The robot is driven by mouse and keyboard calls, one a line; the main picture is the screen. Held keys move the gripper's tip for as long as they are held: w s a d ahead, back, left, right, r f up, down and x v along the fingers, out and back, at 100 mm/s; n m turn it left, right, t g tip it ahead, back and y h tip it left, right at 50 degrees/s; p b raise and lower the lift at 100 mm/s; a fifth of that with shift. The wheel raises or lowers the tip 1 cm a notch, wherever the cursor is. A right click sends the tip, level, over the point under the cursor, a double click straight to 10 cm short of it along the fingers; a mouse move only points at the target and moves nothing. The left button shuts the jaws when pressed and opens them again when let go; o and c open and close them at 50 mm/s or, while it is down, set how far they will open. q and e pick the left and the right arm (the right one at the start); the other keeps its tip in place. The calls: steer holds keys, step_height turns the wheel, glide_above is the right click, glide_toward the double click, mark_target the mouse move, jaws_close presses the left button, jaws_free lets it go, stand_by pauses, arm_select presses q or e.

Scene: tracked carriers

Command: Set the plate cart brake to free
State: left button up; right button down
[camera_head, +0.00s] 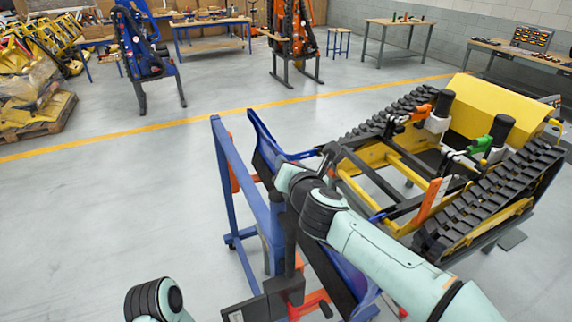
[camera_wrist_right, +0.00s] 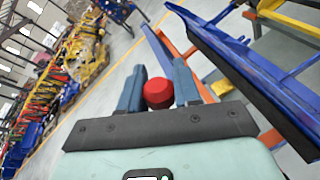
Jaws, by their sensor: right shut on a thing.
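The plate cart (camera_head: 262,212) has a blue frame with orange parts and stands in the middle of the head view. Its dark, blue-edged plate also shows in the right wrist view (camera_wrist_right: 245,75). My right gripper (camera_wrist_right: 158,94) has its two blue-grey fingers on either side of a red knob (camera_wrist_right: 158,92) and is shut on it. I cannot tell from these frames how the brake is set. In the head view my right wrist is over the cart, and its fingers are hidden. Part of my left arm shows at the bottom left, without its gripper.
A tracked carrier (camera_head: 462,183) with black tracks and a yellow frame stands close on the right. Yellow parts on a pallet (camera_head: 42,120) lie at the far left. Workbenches (camera_head: 398,32) line the back. The floor left of the cart is clear.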

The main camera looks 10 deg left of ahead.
steer(key=shift+w+d+f, duration=0.1)
stand_by(0.5)
steer(key=c, duration=0.9)
jaws_free()
steer(key=shift+s+d, duration=0.15)
steer(key=shift+s, duration=0.2)
arm_select(q)
steer(key=shift+s+f+b, duration=0.55)
steer(key=shift+f+b, duration=0.15)
steer(key=shift+f, duration=0.15)
arm_select(e)
steer(key=v, duration=1.2)
steer(key=shift+s+d, duration=0.15)
steer(key=shift+s, duration=0.1)
